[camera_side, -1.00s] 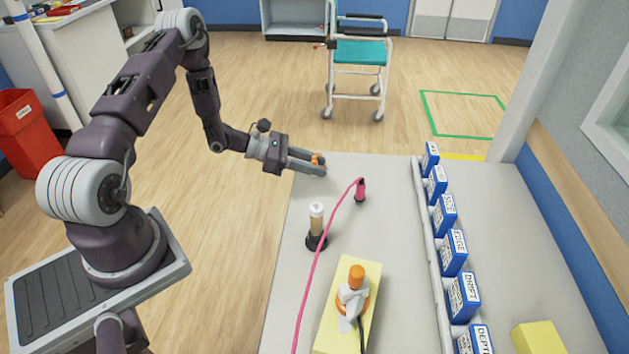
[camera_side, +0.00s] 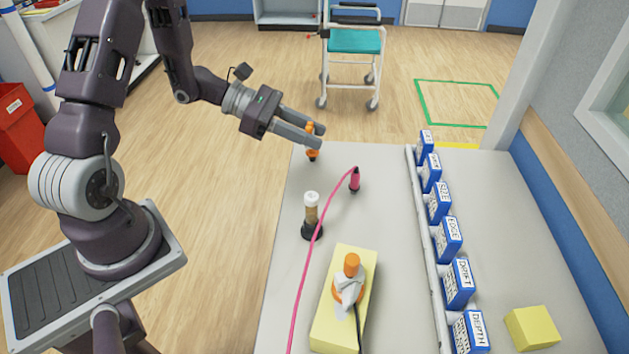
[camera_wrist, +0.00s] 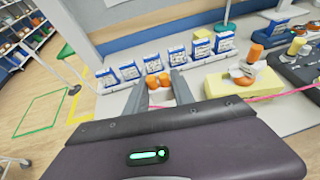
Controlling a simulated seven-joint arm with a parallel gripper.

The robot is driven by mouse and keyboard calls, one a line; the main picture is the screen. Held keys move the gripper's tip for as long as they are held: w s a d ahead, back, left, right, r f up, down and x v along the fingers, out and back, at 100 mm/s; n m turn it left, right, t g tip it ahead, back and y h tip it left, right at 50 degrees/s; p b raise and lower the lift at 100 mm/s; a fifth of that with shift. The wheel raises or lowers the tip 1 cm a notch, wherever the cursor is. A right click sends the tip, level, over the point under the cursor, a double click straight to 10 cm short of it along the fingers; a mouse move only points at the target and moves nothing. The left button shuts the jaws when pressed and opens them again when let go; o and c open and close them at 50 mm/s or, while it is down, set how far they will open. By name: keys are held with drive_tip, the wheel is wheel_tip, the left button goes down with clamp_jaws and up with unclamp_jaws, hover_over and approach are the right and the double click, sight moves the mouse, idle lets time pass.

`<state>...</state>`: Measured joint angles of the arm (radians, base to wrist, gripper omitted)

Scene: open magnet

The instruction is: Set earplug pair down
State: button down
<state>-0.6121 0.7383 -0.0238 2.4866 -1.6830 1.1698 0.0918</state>
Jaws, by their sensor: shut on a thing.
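The earplug pair (camera_side: 312,155) is orange and sits at the fingertips of my gripper (camera_side: 315,137). My gripper is shut on it. In the side view one orange plug shows between the fingers and the other hangs just below them, over the table's far left corner. Whether the lower plug touches the table (camera_side: 395,230) I cannot tell. In the wrist view two orange plugs (camera_wrist: 157,80) show side by side between the fingertips (camera_wrist: 160,88), in front of the blue boxes.
Blue labelled boxes (camera_side: 440,203) line a rail on the right. A second yellow block (camera_side: 531,328) lies beyond it.

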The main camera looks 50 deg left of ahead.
drive_tip(key=n+t, duration=0.1)
hover_over(334, 197)
wheel_tip(334, 197, down, 11)
drive_tip(key=shift+y, duration=0.5)
wheel_tip(334, 197, down, 11)
drive_tip(key=c, duration=1.1)
unclamp_jaws()
drive_tip(key=shift+f, duration=0.15)
